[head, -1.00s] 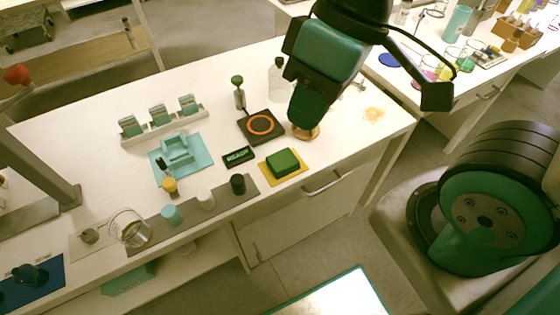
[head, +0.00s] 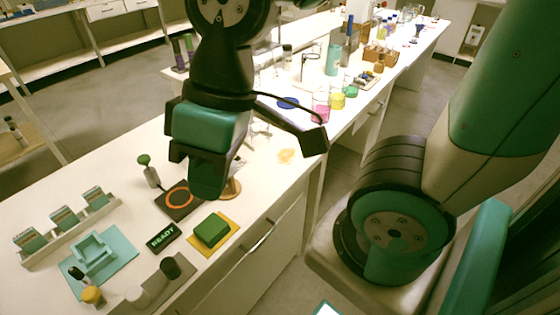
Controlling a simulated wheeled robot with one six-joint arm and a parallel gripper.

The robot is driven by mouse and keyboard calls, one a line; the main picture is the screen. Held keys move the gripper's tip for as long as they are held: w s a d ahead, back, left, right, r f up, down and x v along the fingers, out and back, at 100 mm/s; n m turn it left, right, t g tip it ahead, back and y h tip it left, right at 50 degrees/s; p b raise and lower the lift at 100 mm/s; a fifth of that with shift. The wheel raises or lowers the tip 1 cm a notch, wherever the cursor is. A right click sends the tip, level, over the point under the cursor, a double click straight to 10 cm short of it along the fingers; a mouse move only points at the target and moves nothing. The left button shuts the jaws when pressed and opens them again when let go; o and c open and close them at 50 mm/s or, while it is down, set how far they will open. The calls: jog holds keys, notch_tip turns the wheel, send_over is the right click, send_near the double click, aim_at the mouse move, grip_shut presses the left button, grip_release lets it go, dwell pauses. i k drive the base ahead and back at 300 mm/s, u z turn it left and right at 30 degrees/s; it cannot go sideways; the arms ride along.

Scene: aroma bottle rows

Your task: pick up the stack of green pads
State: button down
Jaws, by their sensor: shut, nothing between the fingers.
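The stack of green pads (head: 212,229) looks like a rounded dark green block. It lies on a yellow mat (head: 229,243) near the front edge of the white table in the head view. My gripper (head: 207,188) points down above and behind the stack, apart from it. It is shut and empty. Its tips hide part of a round wooden item (head: 232,188) behind them.
A black READY sign (head: 163,236) and a dark plate with an orange ring (head: 181,201) lie left of and behind the stack. A teal tray (head: 96,256), card holders and small jars stand farther left. Glassware fills the far table.

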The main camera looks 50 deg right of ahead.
aim_at(212, 229)
jog(key=z, duration=2.65)
jog(key=k, duration=1.3)
jog(key=u, duration=1.55)
jog(key=i, duration=0.5)
jog(key=u, duration=0.05)
